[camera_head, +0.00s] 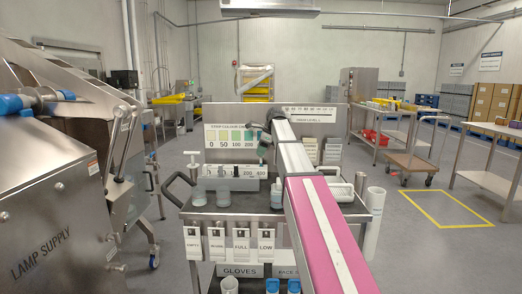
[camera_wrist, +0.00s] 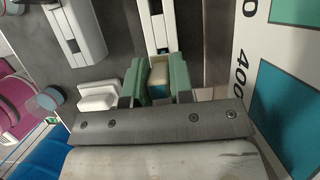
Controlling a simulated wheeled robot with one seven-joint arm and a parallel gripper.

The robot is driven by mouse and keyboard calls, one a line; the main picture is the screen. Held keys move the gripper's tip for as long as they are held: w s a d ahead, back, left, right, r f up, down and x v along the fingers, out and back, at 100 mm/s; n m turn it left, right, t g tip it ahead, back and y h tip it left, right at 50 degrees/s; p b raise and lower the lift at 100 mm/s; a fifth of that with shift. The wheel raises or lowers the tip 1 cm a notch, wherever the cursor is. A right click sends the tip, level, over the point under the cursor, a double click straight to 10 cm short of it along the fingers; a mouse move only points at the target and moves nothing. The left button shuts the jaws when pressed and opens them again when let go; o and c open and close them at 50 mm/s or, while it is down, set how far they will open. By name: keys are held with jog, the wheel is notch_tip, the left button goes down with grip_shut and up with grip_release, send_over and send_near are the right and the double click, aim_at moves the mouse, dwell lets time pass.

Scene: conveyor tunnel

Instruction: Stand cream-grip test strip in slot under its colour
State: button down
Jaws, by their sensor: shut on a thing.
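My gripper (camera_wrist: 158,82) has its green-padded fingers closed on the cream grip (camera_wrist: 159,76) of the test strip. In the head view my gripper (camera_head: 263,151) is in front of the colour chart's (camera_head: 230,136) right end, above the right end of the white slot rack (camera_head: 233,184). The chart shows patches marked 0, 50, 100 and 200; my arm covers its right end. In the wrist view the chart (camera_wrist: 262,60) is at the right, with a dark teal patch beside 400. Whether the strip touches the rack cannot be told.
Clear containers (camera_head: 198,194) stand before the rack on the cart. White tags (camera_head: 240,241) marked FULL, LOW and others hang on its front. The lamp supply machine (camera_head: 50,225) stands close left.

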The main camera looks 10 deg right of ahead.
aim_at(261, 166)
jog(key=shift+f, duration=2.4)
jog(key=c, duration=0.9)
grip_release()
jog(key=shift+r, duration=0.15)
jog(key=shift+r, duration=4.4)
